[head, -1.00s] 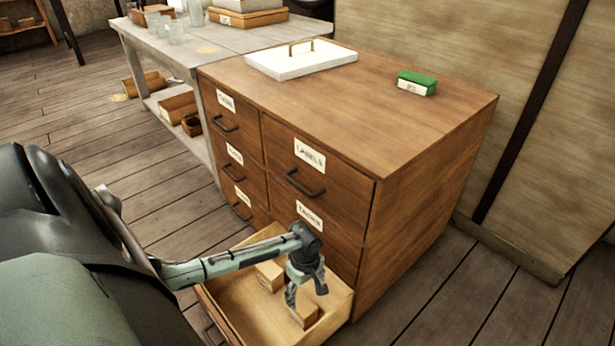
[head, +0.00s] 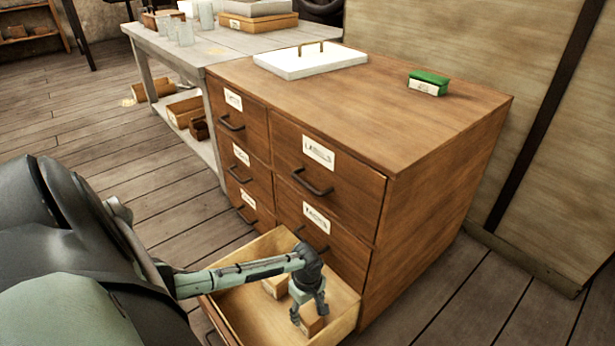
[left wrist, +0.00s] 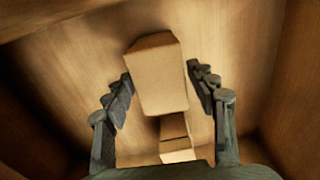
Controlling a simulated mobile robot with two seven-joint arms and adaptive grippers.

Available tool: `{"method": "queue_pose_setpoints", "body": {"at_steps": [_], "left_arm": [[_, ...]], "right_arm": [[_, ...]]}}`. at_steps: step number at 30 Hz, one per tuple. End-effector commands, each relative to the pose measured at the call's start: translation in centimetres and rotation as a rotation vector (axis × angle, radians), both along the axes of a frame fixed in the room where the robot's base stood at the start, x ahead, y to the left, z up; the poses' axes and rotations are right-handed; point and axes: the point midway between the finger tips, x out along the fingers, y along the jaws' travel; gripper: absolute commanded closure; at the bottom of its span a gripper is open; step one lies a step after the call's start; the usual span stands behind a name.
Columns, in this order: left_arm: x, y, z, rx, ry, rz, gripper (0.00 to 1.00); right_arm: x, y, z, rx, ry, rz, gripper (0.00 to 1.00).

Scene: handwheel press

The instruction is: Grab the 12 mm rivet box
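Two small tan cardboard boxes lie in the open bottom drawer (head: 245,318). No lettering on them is readable, so I cannot tell which is the 12 mm rivet box. My left gripper (head: 308,305) reaches down into the drawer at the nearer box (head: 313,324). In the left wrist view, my left gripper (left wrist: 160,80) is open, with one finger on each side of a box (left wrist: 157,78). The fingertips are close to its sides; I cannot tell if they touch. The other box (left wrist: 177,138) lies partly hidden behind it. My right gripper is not in view.
The wooden cabinet (head: 425,215) has several labelled drawers with dark handles. On its top are a white lidded tray (head: 310,62) and a green box (head: 428,83) with a white label. The drawer walls rise close around my left gripper. A grey table (head: 190,60) stands behind.

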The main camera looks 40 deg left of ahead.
Motion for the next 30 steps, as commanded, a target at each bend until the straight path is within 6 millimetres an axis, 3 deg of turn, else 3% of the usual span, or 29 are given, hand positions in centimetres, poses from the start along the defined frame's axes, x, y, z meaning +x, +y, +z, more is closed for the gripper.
{"method": "queue_pose_setpoints", "body": {"at_steps": [1, 12, 20, 30], "left_arm": [[0.0, 0.0, 0.0, 0.000, 0.000, 0.000, 0.53], [0.0, 0.0, 0.0, 0.000, 0.000, 0.000, 0.98], [0.0, 0.0, 0.4, 0.000, -0.001, 0.000, 0.98], [0.1, 0.0, 6.7, -0.001, -0.003, 0.000, 0.98]], "right_arm": [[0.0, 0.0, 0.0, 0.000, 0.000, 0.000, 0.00], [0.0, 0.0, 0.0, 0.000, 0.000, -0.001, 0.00], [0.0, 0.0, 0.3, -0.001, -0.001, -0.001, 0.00], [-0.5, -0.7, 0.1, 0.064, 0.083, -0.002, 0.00]]}}
